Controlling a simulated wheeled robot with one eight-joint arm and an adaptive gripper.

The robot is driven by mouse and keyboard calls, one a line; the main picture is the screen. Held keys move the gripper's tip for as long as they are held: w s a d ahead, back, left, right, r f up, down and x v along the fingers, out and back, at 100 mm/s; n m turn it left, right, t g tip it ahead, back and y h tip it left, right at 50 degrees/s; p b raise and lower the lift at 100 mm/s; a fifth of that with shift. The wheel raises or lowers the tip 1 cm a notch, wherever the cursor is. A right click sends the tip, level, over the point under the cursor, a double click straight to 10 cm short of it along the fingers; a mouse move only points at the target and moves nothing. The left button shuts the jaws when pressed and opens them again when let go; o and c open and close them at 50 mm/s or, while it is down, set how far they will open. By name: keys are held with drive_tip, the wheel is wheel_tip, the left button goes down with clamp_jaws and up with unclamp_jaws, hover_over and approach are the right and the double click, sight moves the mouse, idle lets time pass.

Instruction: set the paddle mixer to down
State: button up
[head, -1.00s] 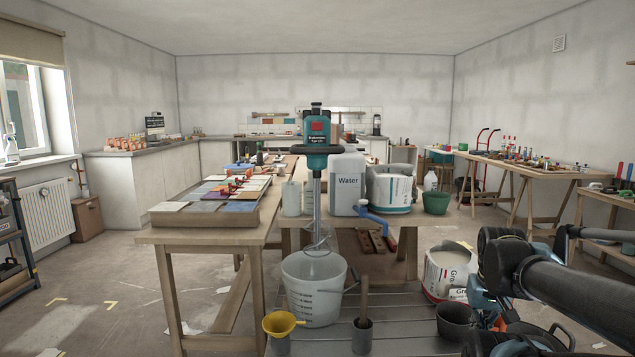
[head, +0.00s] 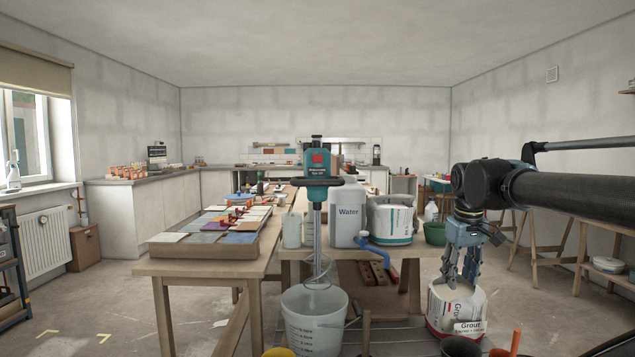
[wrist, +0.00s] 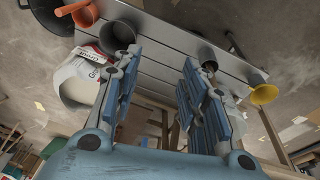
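The paddle mixer (head: 318,165) has a teal body with a red patch and a dark handle bar. It stands upright in the middle of the head view, with its shaft and wire paddle (head: 319,265) hanging down to the mouth of a translucent white bucket (head: 314,322). Whether the paddle tip is inside the bucket is hard to tell. My gripper (head: 461,281) points down to the right of the mixer, apart from it, and in the head view overlaps the grout bucket. In the wrist view its two blue fingers (wrist: 160,85) are spread with nothing between them.
A water canister (head: 348,210) and white tub (head: 390,220) stand on the table behind the mixer. Tile stacks (head: 215,225) lie left. A yellow funnel (wrist: 264,94) shows in the wrist view.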

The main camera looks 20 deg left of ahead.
sight(317, 176)
drive_tip(key=w+a+r+n, duration=0.45)
drive_tip(key=a+r, duration=0.45)
drive_tip(key=r, duration=0.3)
drive_tip(key=w+a+r+n, duration=0.3)
drive_tip(key=w+a+r, duration=0.2)
drive_tip(key=a+r, duration=0.5)
drive_tip(key=s+a+r+n, duration=0.2)
drive_tip(key=a+r+n, duration=0.7)
drive_tip(key=a+r, duration=0.95)
drive_tip(key=shift+m, duration=0.25)
drive_tip(key=w+a+f, duration=0.1)
drive_tip(key=f, duration=0.5)
drive_tip(key=w+f, duration=0.1)
drive_tip(key=f, duration=0.5)
drive_tip(key=w+a+f, duration=0.1)
drive_tip(key=f, duration=0.5)
drive_tip(key=shift+a+f, duration=0.25)
drive_tip(key=shift+a, duration=0.05)
clamp_jaws()
